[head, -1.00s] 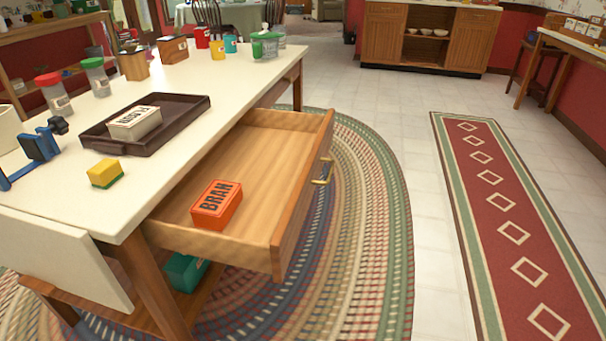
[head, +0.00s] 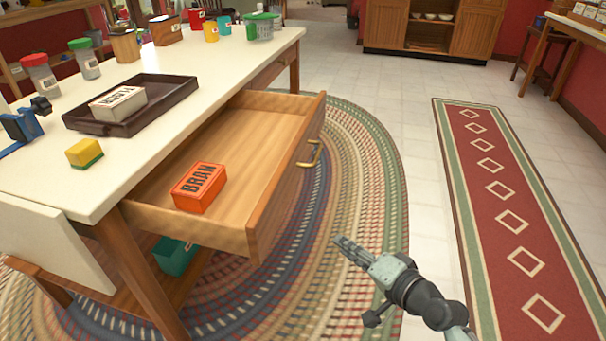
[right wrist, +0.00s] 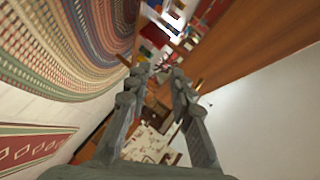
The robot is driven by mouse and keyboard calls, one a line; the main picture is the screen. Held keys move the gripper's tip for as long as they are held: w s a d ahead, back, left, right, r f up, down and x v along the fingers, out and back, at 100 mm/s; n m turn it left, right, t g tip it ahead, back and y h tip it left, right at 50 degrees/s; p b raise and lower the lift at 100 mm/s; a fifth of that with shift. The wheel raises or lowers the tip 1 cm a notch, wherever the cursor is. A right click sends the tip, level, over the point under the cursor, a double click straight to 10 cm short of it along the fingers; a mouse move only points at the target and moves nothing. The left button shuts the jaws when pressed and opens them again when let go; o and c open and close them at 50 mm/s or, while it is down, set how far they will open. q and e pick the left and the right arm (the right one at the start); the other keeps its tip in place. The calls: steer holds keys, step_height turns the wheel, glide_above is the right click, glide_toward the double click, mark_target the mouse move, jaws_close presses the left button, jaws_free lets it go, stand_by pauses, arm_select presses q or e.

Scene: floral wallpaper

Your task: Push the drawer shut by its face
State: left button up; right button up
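The wooden drawer (head: 258,122) stands pulled well out of the white-topped table (head: 215,62). Its outer face (head: 284,194) is turned to the right and carries a brass handle (head: 311,155). An orange BRAN box (head: 199,187) lies inside the drawer. My right gripper (head: 338,241) is in front of the face, below and to the right of the handle, apart from the drawer. In the right wrist view its two fingers (right wrist: 158,74) are apart with nothing between them. A brown wooden surface shows there too, but I cannot tell which part it is. My left gripper is out of view.
A dark tray (head: 160,118) with a white box and a yellow-green block (head: 84,153) are on the tabletop. A teal box (head: 174,256) is under the drawer. The braided rug (head: 375,165) and red runner (head: 505,195) lie flat; the floor between them is clear.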

steer(key=w+r+m+t, duration=0.1)
steer(key=r, duration=0.2)
steer(key=w+r+m+t, duration=0.1)
steer(key=w+r+m, duration=0.1)
steer(key=r, duration=0.1)
steer(key=w+r+m+t+y, duration=0.1)
steer(key=r, duration=0.2)
steer(key=shift+w+a+r+m+t, duration=0.1)
steer(key=shift+w+a+m+t, duration=0.2)
steer(key=shift+w+a+m, duration=0.1)
jaws_close()
glide_toward(294, 163)
steer(key=w, duration=0.4)
steer(key=shift+w+a+p, duration=0.2)
steer(key=shift+w+a, duration=0.1)
steer(key=shift+a, duration=0.4)
steer(key=shift+w+a+p, duration=0.15)
steer(key=shift+w+a, duration=0.15)
steer(key=shift+a, duration=0.4)
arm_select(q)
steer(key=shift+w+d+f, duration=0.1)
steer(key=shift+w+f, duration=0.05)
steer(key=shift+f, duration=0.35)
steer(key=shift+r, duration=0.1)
arm_select(e)
steer(key=shift+a, duration=0.1)
